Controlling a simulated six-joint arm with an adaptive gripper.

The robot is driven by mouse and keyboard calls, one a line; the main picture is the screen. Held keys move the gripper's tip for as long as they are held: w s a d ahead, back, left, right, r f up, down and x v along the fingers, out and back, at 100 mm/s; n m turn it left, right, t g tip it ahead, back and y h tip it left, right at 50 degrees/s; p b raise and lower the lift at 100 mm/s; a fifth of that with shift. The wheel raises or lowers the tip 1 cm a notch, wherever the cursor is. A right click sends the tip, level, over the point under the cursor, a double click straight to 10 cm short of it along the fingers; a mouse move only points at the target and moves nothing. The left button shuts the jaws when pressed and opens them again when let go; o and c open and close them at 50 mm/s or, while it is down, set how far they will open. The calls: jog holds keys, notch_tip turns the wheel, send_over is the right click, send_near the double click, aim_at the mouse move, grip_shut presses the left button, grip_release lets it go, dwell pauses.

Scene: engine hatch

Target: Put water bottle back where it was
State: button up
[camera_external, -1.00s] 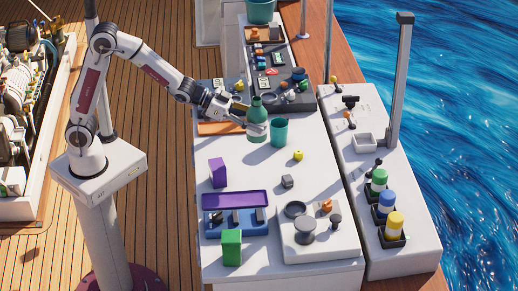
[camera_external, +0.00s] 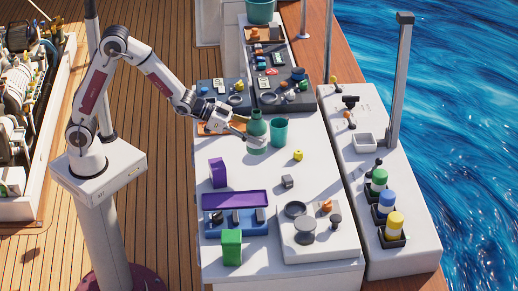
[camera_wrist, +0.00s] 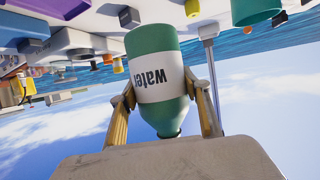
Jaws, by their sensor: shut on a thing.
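The water bottle (camera_external: 257,127) is green with a white label, and it is upright just left of the teal cup (camera_external: 279,132) on the white table (camera_external: 255,175). My gripper (camera_external: 250,136) reaches it from the left. In the wrist view the bottle (camera_wrist: 157,75) appears upside down with its "water" label showing. The fingers of my gripper (camera_wrist: 165,103) close on both its sides near the neck end. I cannot tell whether its base touches the table. The teal cup (camera_wrist: 255,10) also shows at the top right of the wrist view.
A small yellow object (camera_external: 298,155) and a grey block (camera_external: 287,181) are on the table in front. A purple box (camera_external: 217,172) stands at the left. An orange board (camera_external: 215,128) lies behind under my wrist. White tabletop is clear between bottle and purple box.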

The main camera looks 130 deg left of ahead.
aim_at(256, 148)
jog(key=shift+f, duration=3.1)
jog(key=shift+f, duration=0.1)
jog(key=shift+f, duration=1.75)
jog(key=shift+f, duration=0.15)
jog(key=o, duration=1.4)
jog(key=shift+v, duration=6.05)
